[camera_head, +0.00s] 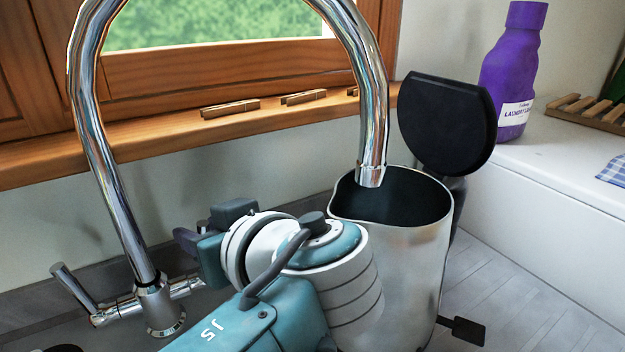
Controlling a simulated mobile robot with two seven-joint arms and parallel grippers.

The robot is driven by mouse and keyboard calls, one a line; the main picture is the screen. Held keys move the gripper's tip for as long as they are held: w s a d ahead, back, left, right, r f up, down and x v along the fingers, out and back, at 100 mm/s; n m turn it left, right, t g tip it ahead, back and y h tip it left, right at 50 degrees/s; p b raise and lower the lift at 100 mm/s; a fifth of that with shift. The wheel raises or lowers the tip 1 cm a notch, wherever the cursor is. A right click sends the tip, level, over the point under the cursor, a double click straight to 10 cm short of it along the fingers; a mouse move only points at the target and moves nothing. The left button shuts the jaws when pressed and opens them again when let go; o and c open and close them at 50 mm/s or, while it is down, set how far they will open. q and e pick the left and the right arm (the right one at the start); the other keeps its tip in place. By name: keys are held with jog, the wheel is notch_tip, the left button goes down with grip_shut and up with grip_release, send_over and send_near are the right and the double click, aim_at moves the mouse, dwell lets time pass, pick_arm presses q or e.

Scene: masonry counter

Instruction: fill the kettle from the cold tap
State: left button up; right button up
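The metal kettle (415,265) stands upright with its black lid (447,125) swung open. The chrome tap (372,110) arches over, and its spout end is over the kettle's open mouth. No water stream shows, and the kettle's inside is dark. My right gripper is out of view.
A purple laundry bottle (512,75) stands on the white ledge (560,170) at right, near a wooden rack (590,112) and a blue checked cloth (613,170). Clothes pegs (230,108) lie on the wooden sill. A black tab (463,330) juts out low beside the kettle.

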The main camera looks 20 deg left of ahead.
pick_arm(q)
grip_shut()
jog(key=shift+a, duration=0.1)
dwell(1.1)
